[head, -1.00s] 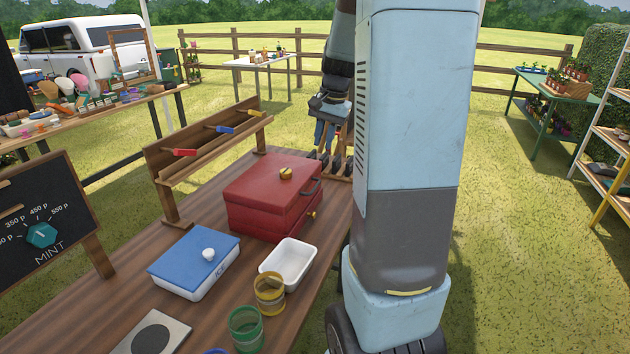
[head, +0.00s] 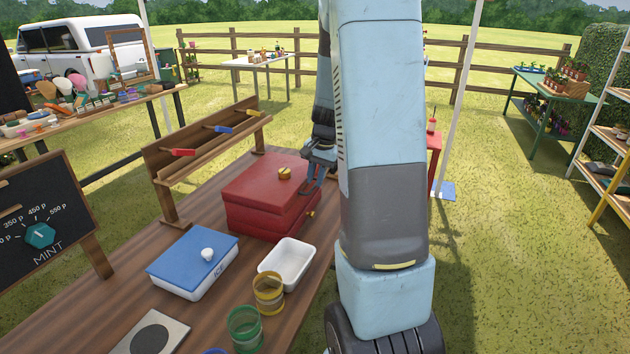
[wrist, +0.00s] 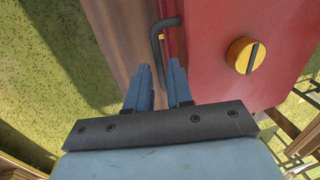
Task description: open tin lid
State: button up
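A red lidded tin (head: 262,188) sits shut on the wooden table, with a round brass-yellow knob (head: 285,173) on its lid. In the wrist view the red lid (wrist: 215,50) fills the upper right, with the slotted yellow knob (wrist: 245,55) on it. A dark bent handle (wrist: 157,42) sticks out from the tin's side. My gripper (wrist: 160,78) is open and empty, its blue fingers pointing at the handle and just short of it. In the head view my gripper (head: 314,178) is at the tin's right side and hides the handle.
A white box with a blue lid (head: 190,258), a white tray (head: 286,264) and yellow and green ringed jars (head: 268,293) stand nearer on the table. A wooden rack (head: 205,145) with coloured handles stands behind the tin, left. Grass lies beyond the table edge.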

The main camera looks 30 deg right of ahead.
jog(key=shift+f, duration=0.6)
jog(key=shift+c, duration=0.3)
grip_shut()
dwell(0.7)
